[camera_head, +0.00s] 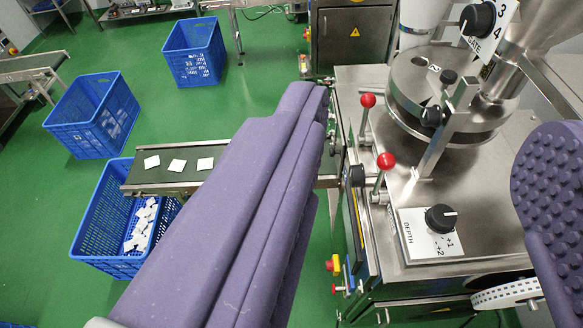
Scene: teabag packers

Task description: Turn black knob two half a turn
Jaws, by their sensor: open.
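A black knob (440,218) with a white pointer line sits on a plate marked DEPTH, +1 and +2, on top of the steel machine. I cannot tell for sure which is knob two. My gripper (428,135) is open and empty. Its long purple finger lies left of the DEPTH knob, its studded pad at the right edge. Neither visibly touches a knob.
Two red-balled levers (385,161) stand left of the DEPTH plate. The steel machine top (490,205) is bare around it. A white tape reel (505,294) is at lower right. A conveyor (150,178) with white teabags and blue crates (92,112) are at left on green floor.

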